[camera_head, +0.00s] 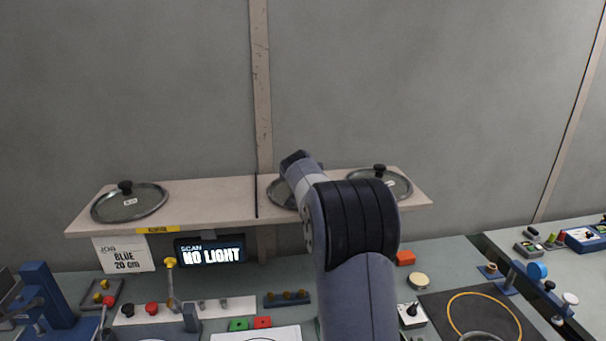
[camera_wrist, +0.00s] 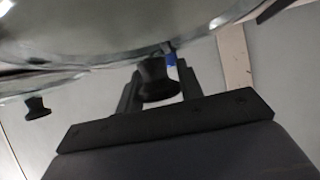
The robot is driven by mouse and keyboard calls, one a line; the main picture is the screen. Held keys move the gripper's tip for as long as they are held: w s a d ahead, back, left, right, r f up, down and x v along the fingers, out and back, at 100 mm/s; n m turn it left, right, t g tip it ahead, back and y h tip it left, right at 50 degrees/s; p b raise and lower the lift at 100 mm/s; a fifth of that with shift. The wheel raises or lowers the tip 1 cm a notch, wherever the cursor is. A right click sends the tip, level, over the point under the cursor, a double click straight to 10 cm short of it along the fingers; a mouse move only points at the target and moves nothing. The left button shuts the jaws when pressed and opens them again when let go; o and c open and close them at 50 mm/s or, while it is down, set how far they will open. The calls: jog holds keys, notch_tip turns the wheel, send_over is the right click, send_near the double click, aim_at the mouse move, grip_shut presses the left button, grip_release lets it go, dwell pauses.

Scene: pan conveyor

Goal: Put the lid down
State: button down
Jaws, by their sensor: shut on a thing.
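My gripper (camera_wrist: 158,88) is shut on the black knob (camera_wrist: 156,78) of a glass lid with a metal rim. In the wrist view the held lid (camera_wrist: 110,30) fills the top of the picture. In the head view a lid (camera_head: 282,192) shows at the middle of the wooden shelf (camera_head: 225,212), partly hidden by my arm; it appears to be the held one. I cannot tell whether it touches the shelf. My gripper's jaws are hidden behind my arm in the head view.
Other lids with black knobs lie at the shelf's left end (camera_head: 118,212) and right end (camera_head: 398,188). Another lid's knob (camera_wrist: 37,108) shows in the wrist view. Below the shelf hang a job card (camera_head: 124,256) and a "NO LIGHT" display (camera_head: 211,253). The shelf's left-middle is bare.

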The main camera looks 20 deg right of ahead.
jog(key=shift+f, duration=0.1)
jog(key=c, duration=0.9)
grip_release()
jog(key=shift+c, duration=0.2)
jog(key=b+v, duration=0.3)
jog(key=v, duration=0.9)
jog(key=shift+b, duration=0.35)
